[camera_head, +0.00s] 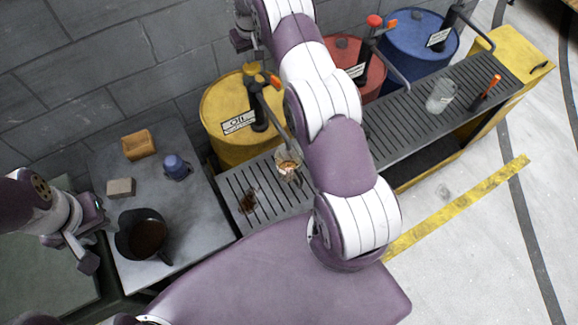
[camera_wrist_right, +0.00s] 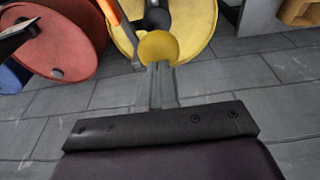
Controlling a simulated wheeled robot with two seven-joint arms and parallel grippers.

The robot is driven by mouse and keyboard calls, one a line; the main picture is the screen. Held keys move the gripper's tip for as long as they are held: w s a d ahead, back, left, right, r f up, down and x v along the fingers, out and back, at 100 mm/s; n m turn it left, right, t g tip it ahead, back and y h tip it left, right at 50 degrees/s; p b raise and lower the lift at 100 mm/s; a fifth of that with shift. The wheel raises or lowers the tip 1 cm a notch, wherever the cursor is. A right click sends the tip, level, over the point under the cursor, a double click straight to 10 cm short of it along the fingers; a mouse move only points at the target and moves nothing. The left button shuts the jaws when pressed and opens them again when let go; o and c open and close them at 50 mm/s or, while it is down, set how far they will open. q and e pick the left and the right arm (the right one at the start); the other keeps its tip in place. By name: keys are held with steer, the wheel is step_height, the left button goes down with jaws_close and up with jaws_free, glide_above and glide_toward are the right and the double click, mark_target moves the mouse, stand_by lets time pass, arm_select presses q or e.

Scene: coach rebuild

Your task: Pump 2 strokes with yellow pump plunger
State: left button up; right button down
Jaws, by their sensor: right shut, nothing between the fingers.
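The yellow pump plunger knob (camera_head: 250,69) stands on top of the yellow drum (camera_head: 222,140), beside an orange lever, in the head view. In the right wrist view the round yellow knob (camera_wrist_right: 158,47) is just beyond the tips of my right gripper (camera_wrist_right: 161,72). These fingers are shut and empty; I cannot tell whether they touch the knob. A glass (camera_head: 287,164) with some brown in it stands on the grating near the pump spout, partly hidden by my right arm. My left gripper (camera_head: 93,240) is at the lower left, beside a dark pot; its opening is unclear.
A red drum (camera_head: 345,58) and a blue drum (camera_head: 418,40) with pumps stand to the right. An empty glass (camera_head: 440,96) is on the drip grating (camera_head: 400,125). The grey table (camera_head: 195,235) bears the dark pot (camera_head: 128,242), a wooden box (camera_head: 138,145), a block and a blue item.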

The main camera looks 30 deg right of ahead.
step_height(320, 180, up, 6)
steer(key=p, duration=0.3)
stand_by(0.4)
